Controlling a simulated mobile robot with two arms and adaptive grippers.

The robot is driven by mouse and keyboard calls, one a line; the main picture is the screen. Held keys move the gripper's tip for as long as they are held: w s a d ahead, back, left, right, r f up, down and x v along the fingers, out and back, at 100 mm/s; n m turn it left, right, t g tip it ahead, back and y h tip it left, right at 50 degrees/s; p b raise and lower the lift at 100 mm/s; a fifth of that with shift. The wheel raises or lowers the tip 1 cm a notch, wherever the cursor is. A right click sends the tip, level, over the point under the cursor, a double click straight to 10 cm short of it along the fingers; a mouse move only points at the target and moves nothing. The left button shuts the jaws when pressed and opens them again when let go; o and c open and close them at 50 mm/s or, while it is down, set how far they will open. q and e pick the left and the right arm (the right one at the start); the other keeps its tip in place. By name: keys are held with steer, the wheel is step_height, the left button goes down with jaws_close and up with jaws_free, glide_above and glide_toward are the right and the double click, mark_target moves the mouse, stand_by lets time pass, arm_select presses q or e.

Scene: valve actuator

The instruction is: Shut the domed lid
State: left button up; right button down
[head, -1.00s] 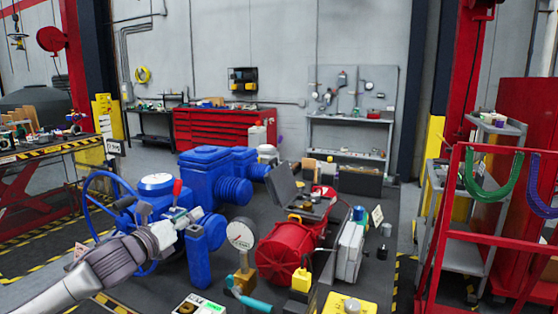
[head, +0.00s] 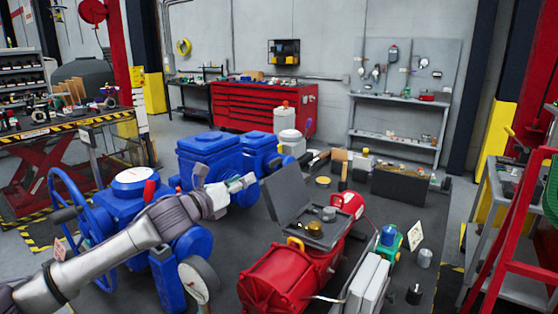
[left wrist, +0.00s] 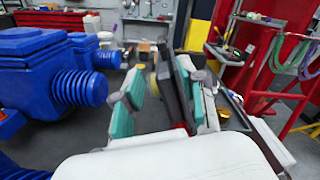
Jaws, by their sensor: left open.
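A dark grey lid (head: 287,194) stands open, tilted up, on the left of a shallow grey box (head: 322,234) on top of a red cylindrical unit (head: 272,280). Small round parts sit inside the box. My left gripper (head: 250,181) is open and empty, just left of the lid's upper part in the head view; I cannot tell whether it touches. In the left wrist view my open fingers (left wrist: 161,76) with teal pads point forward, and a dark panel, apparently the lid seen edge-on, shows beyond and between them. My right gripper is not in view.
Blue valve bodies (head: 207,150) with a handwheel (head: 72,215) stand to the left, under my left arm. A round gauge (head: 197,281) stands in front. White cases (head: 368,285) lean right of the red unit. A dark box (head: 400,184) stands behind; bench floor around it is partly clear.

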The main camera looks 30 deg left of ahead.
arm_select(q)
steer(key=p, duration=0.2)
glide_toward(269, 165)
steer(key=w, duration=0.2)
steer(key=w+p, duration=0.1)
steer(key=w, duration=0.1)
steer(key=w+d+p, duration=0.1)
steer(key=w, duration=0.2)
steer(key=w+p, duration=0.1)
steer(key=w, duration=0.1)
steer(key=shift+w+d, duration=0.15)
steer(key=shift+w, duration=0.8)
steer(key=shift+d, duration=0.1)
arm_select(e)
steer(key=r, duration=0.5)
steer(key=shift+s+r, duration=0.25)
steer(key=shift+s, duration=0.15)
arm_select(q)
steer(key=shift+c, duration=0.2)
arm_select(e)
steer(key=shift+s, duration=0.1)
arm_select(q)
jaws_close()
